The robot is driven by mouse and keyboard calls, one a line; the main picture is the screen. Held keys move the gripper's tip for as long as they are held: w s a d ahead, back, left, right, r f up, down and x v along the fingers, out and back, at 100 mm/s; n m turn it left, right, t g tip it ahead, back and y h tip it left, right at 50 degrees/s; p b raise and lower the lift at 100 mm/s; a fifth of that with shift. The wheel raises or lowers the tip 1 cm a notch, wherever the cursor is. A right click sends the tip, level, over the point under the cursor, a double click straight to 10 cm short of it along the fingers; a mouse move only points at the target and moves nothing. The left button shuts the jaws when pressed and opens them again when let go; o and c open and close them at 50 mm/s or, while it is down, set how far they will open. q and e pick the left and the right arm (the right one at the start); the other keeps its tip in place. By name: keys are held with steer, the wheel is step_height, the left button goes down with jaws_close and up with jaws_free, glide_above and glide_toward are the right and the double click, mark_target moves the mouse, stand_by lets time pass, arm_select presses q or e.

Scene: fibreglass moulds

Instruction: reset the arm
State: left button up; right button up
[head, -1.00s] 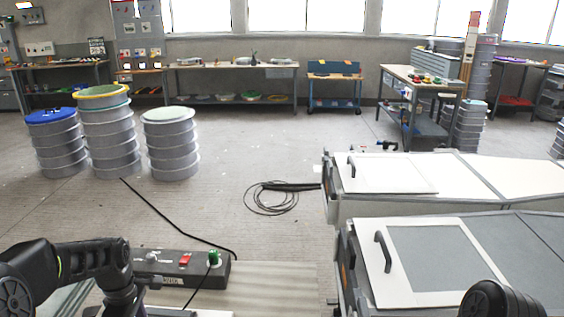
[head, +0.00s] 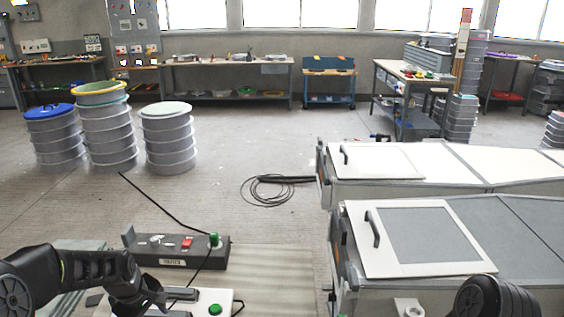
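My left arm comes in from the lower left. Its gripper (head: 172,302) is at the bottom of the head view, beside a white box (head: 232,297) with a green button (head: 215,309). Its fingers are too small and dark to tell whether they are open or shut, and I see nothing clearly held. Of my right arm only a dark rounded link shows at the bottom right, in front of the near mould. My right gripper is out of view.
A dark control box (head: 175,251) with a red switch stands just beyond my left gripper. Two long lidded moulds, the near one (head: 425,237) and the far one (head: 372,161), fill the right. Drum stacks (head: 105,130) stand at back left. A cable coil (head: 268,190) lies on open floor.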

arm_select(q)
steer(key=s+d+f+m+t+h, duration=0.1)
steer(key=s+d+f+m, duration=0.25)
steer(key=d+f, duration=0.35)
steer(key=s+d+f+m+h, duration=0.1)
steer(key=s+d+f+m, duration=0.1)
steer(key=d+f+m, duration=0.35)
steer(key=s+d+f+m+g+h, duration=0.1)
steer(key=s+d+f, duration=0.3)
steer(key=s+d, duration=0.3)
steer(key=s+d+f+g+h, duration=0.1)
steer(key=s+d+f, duration=0.4)
steer(key=s, duration=0.8)
steer(key=shift+s+d+f+m+g, duration=0.2)
steer(key=shift+d+m+g, duration=0.3)
steer(key=shift+d, duration=0.75)
